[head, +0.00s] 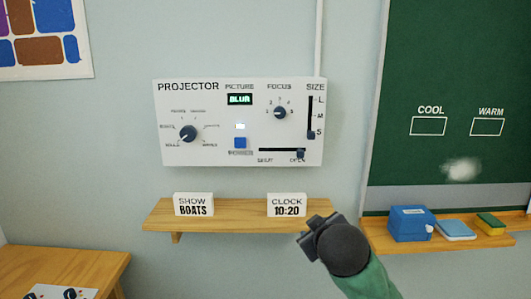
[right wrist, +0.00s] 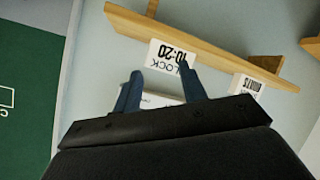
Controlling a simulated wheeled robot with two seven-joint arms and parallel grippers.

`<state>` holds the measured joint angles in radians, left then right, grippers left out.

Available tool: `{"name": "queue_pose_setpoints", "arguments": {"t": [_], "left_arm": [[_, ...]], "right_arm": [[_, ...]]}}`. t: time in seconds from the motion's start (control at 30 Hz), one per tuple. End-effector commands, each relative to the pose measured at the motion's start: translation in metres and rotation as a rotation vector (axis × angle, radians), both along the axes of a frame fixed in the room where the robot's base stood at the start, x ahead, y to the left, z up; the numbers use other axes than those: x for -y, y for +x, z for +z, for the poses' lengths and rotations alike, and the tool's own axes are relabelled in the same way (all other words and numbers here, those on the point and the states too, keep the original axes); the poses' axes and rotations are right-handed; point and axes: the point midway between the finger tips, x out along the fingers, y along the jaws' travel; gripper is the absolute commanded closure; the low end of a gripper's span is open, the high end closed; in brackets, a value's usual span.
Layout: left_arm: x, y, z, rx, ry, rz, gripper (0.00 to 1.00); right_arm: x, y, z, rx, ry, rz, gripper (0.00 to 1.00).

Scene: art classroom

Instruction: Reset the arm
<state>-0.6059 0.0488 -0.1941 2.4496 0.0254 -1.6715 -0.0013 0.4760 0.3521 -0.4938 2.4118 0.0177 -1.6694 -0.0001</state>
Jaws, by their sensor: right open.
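My right arm comes in from the lower right of the head view, and its gripper (head: 312,235) is in front of the right end of the wooden shelf (head: 230,216). In the right wrist view the gripper (right wrist: 160,82) has its two blue-grey fingers apart, with nothing held between them. The white clock sign (head: 287,205), reading 10:20, stands on the shelf just above and left of the gripper; it also shows upside down in the right wrist view (right wrist: 170,57). My left gripper is not in view.
A white projector panel (head: 190,95) with knobs and sliders hangs above the shelf. A "SHOW BOATS" sign (head: 194,204) stands at the shelf's left. To the right are a green chalkboard (head: 450,60) and its ledge with a blue box (head: 410,223). A wooden table (head: 90,262) is lower left.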

Motion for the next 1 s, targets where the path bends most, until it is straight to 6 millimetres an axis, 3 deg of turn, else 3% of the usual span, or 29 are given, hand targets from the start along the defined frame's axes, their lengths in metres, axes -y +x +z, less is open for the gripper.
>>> {"name": "queue_pose_setpoints", "arguments": {"t": [0.03,0.27,0.57,1.0], "left_arm": [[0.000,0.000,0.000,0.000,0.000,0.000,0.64],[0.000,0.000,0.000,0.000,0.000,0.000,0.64],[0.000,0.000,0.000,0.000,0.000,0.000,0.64],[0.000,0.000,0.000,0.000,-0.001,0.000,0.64]], "right_arm": [[0.002,-0.006,-0.017,-0.033,0.022,-0.007,0.58],[0.013,-0.032,-0.082,-0.161,0.107,-0.046,0.58],[0.027,-0.079,-0.168,-0.335,0.199,-0.114,0.58],[0.042,-0.180,-0.292,-0.613,0.288,-0.228,0.58]]}}
